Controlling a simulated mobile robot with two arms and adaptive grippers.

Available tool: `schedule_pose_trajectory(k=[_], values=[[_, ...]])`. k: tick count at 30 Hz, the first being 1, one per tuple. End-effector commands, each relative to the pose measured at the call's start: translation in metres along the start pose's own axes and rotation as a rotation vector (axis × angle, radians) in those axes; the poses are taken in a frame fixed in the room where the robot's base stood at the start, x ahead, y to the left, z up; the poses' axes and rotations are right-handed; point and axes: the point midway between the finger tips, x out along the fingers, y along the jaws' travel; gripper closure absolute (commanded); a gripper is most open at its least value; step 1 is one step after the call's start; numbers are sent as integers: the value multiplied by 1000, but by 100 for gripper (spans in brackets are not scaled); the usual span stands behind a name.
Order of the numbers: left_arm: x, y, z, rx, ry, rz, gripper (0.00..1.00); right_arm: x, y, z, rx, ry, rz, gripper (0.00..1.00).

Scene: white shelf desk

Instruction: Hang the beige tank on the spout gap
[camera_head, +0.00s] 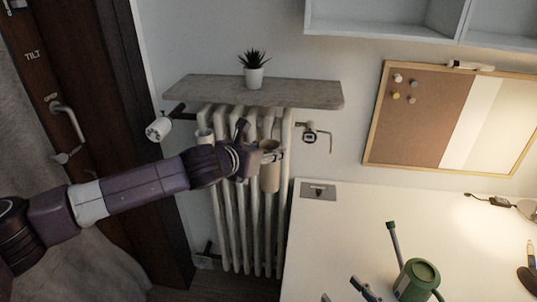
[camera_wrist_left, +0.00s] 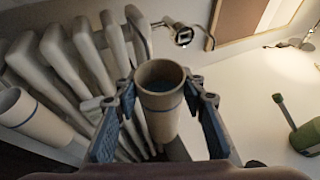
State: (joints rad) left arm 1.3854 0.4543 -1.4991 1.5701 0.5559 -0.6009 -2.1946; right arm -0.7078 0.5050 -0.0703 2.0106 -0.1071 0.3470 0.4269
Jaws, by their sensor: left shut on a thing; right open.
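The beige tank (camera_head: 270,176) is an open-topped cylinder with a dark band near its rim. My left gripper (camera_head: 268,155) is shut on it near the top and holds it upright in front of the right part of the white radiator (camera_head: 233,215). In the left wrist view the tank (camera_wrist_left: 160,103) sits between the two fingers, its opening facing the camera. A gap between tank and radiator cannot be judged. A similar pale tank (camera_head: 204,137) is at the radiator's left; it also shows in the left wrist view (camera_wrist_left: 38,118). My right gripper (camera_head: 350,291) is open, partly cut off at the bottom edge.
A grey shelf (camera_head: 300,93) with a potted plant (camera_head: 254,76) is above the radiator. A valve with a gauge (camera_head: 309,138) is at its right. A green watering can (camera_head: 415,280) stands on the white desk (camera_head: 345,235). The desk's left edge runs beside the radiator.

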Motion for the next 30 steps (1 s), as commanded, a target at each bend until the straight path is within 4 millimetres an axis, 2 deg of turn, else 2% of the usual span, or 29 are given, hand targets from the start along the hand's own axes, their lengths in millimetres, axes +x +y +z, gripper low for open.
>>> schedule_pose_trajectory(k=[30], values=[[59,26,27,2,-4,0,100,0,0,0,0,0,0,45]])
